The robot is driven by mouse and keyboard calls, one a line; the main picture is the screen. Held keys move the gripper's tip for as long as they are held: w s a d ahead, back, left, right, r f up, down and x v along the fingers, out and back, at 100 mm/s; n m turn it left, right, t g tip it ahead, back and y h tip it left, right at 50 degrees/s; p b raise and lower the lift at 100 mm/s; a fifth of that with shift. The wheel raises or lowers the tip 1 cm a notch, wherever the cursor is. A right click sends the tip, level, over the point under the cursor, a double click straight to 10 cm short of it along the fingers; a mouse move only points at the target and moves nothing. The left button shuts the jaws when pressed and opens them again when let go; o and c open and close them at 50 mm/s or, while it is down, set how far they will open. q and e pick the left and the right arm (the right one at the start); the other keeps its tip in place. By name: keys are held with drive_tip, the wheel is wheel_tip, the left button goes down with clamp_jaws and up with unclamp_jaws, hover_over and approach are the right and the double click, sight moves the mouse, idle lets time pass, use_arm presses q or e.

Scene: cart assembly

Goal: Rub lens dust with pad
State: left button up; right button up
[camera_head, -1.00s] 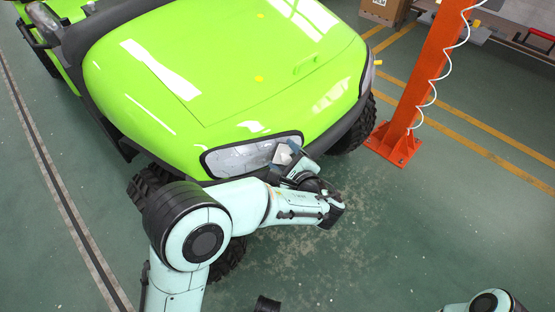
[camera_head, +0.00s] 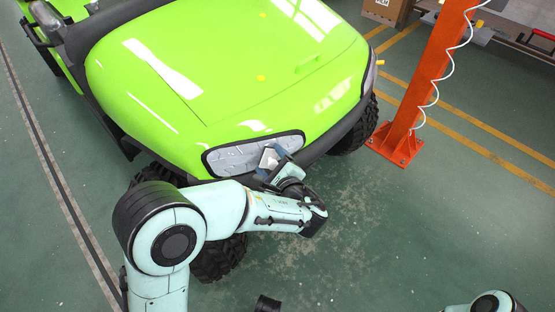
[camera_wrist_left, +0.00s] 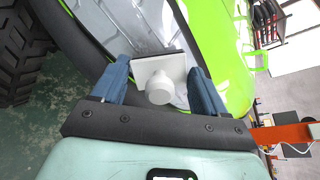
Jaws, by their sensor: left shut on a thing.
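The headlight lens (camera_head: 232,157) is a pale, glossy panel in a dark surround on the front of the green cart (camera_head: 210,90). My left gripper (camera_head: 277,160) is at the right part of the lens, shut on a white pad (camera_head: 268,157). In the left wrist view the pad (camera_wrist_left: 158,82) has a round white knob and a flat square plate, and sits between the blue fingers. The plate faces the lens (camera_wrist_left: 150,20); I cannot tell if it touches. Small specks show on the lens.
An orange post (camera_head: 425,85) with a coiled white cable stands right of the cart. Behind it are a cardboard box (camera_head: 387,10) and a bench (camera_head: 500,35). The cart's black bumper (camera_head: 330,135) and front tire (camera_head: 220,257) are close to my left arm. The floor at right is open.

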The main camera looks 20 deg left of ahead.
use_arm(q)
drive_tip(key=shift+s+a, duration=2.2)
drive_tip(key=shift+s, duration=0.05)
drive_tip(key=shift+d, duration=0.15)
drive_tip(key=shift+p+v, duration=0.55)
drive_tip(key=shift+v, duration=2.4)
drive_tip(key=v, duration=0.3)
drive_tip(key=shift+r+p, duration=0.1)
drive_tip(key=shift+p, duration=0.2)
